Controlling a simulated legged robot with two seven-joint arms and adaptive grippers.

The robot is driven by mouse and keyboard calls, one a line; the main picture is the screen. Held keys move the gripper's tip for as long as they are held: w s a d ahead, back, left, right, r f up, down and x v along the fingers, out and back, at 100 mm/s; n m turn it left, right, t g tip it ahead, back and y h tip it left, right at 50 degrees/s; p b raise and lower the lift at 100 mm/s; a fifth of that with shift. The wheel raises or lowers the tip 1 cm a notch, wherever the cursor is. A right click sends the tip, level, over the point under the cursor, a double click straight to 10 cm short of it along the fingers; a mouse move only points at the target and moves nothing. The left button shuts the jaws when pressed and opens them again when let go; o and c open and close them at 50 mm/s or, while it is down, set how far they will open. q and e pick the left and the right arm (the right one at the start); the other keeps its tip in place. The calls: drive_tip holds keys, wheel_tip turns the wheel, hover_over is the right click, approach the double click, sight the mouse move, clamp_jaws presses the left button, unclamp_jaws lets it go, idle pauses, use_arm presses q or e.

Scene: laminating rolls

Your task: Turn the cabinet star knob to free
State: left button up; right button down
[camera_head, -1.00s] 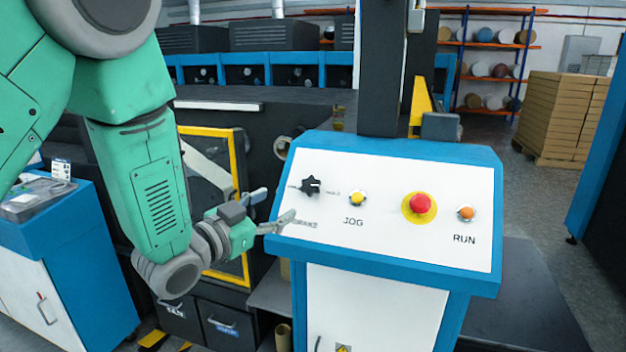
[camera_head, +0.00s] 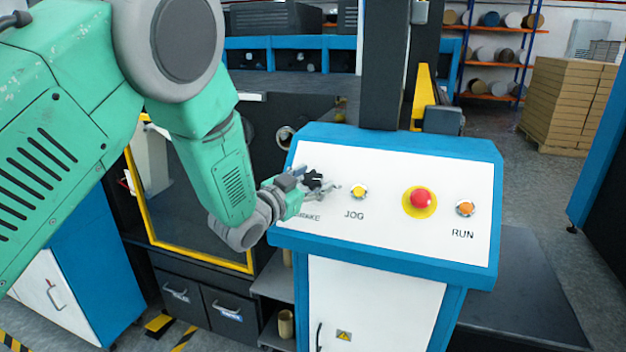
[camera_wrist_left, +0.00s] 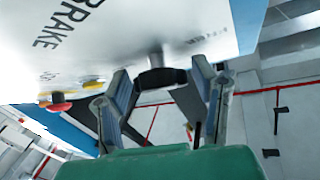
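The black star knob (camera_head: 314,180) is on the upper left of the white sloped panel, above the BRAKE label. My left gripper (camera_head: 316,182) is at the panel, its fingers on either side of the knob and partly covering it. In the left wrist view the knob (camera_wrist_left: 162,78) sits on its pale shaft between the two spread fingers of my left gripper (camera_wrist_left: 160,92). The fingers look open, with no clear grip on the knob. The knob's pointer and most of its position labels are hidden or unreadable. My right gripper is not in view.
On the same panel, right of the knob, are the yellow JOG button (camera_head: 359,191), the red emergency button (camera_head: 421,198) and the orange RUN button (camera_head: 465,208). A dark post (camera_head: 380,70) rises behind the panel. A yellow-framed machine door (camera_head: 190,258) stands at left.

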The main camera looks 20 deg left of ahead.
use_arm(q)
drive_tip(key=c, duration=1.1)
drive_tip(key=shift+n, duration=0.3)
